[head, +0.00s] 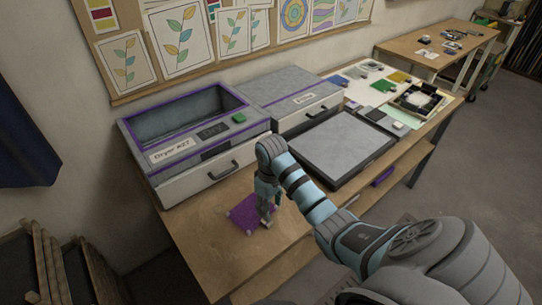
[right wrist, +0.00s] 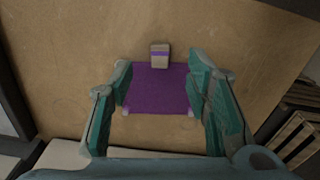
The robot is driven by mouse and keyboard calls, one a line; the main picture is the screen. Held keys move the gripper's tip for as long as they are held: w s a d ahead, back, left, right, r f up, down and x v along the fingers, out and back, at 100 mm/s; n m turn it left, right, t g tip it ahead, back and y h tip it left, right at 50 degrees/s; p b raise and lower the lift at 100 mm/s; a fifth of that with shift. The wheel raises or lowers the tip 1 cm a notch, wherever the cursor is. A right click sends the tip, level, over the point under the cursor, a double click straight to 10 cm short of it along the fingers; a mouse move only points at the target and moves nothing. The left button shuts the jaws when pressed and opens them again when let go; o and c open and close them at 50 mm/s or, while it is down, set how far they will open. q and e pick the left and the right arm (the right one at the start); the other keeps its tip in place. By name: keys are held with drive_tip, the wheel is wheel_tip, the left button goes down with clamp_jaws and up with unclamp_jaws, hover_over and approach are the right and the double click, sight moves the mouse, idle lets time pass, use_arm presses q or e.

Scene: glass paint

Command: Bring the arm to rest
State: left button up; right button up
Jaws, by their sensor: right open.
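My right arm reaches in from the lower right of the head view. My right gripper (head: 267,220) points down over a purple square (head: 243,214) on the wooden table (head: 190,222). In the right wrist view my right gripper (right wrist: 158,112) is open, with its fingers apart on either side of the purple square (right wrist: 158,88). Nothing shows held between the fingers. A small block with a purple stripe (right wrist: 160,54) sits at the far edge of the square. My left gripper is in neither view.
A grey dryer box (head: 158,180) with an open top and a handled drawer stands behind the gripper. A flat grey panel (head: 342,147) lies to its right. A cluttered work area (head: 420,99) is farther right. The front left of the table is bare.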

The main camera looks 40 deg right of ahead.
drive_tip(key=shift+r, duration=1.5)
